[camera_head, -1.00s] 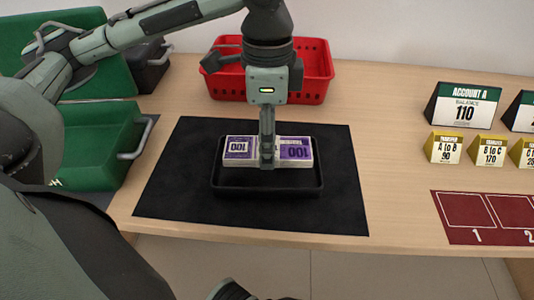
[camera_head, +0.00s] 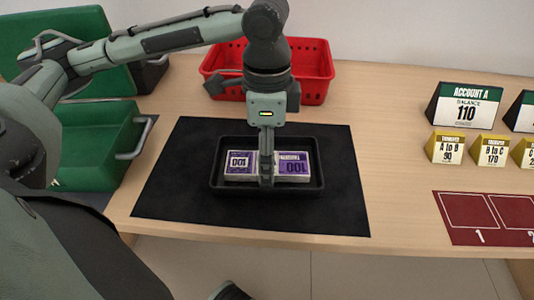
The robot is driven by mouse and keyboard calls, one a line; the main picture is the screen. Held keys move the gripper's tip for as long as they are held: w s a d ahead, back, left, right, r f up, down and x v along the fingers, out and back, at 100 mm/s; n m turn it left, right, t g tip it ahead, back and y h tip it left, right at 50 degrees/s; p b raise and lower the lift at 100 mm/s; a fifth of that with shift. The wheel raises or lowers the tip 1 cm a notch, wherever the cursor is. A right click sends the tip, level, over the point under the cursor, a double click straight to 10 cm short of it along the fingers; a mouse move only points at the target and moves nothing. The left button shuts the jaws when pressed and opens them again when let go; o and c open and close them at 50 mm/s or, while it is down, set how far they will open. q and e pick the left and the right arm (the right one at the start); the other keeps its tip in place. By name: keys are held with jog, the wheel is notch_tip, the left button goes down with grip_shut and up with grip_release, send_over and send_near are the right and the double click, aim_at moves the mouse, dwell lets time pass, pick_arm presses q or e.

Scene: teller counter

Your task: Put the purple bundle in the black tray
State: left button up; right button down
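The tray stands on a dark mat. My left gripper (camera_head: 267,182) reaches down from above over the middle of the bundle, with its near finger in front of the bundle's front side. It appears shut on the bundle; the far finger is hidden. Whether the bundle's underside touches the tray floor cannot be seen.
A red basket (camera_head: 313,72) stands behind the mat (camera_head: 345,215). Green drawer boxes (camera_head: 95,150) are at the left. Account A sign (camera_head: 464,107), yellow transfer signs (camera_head: 446,148) and a maroon numbered mat (camera_head: 470,220) are at the right. The wooden counter between is clear.

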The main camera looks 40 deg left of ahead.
pick_arm(q)
jog(key=shift+r, duration=0.3)
notch_tip(320, 180, up, 12)
jog(key=p, duration=0.2)
jog(key=shift+f+p, duration=0.15)
jog(key=shift+p, duration=0.2)
pick_arm(e)
notch_tip(320, 180, down, 7)
jog(key=s, duration=0.2)
jog(key=shift+s+d+f+g, duration=0.2)
jog(key=shift+s+g, duration=0.2)
pick_arm(q)
jog(key=shift+c, duration=0.6)
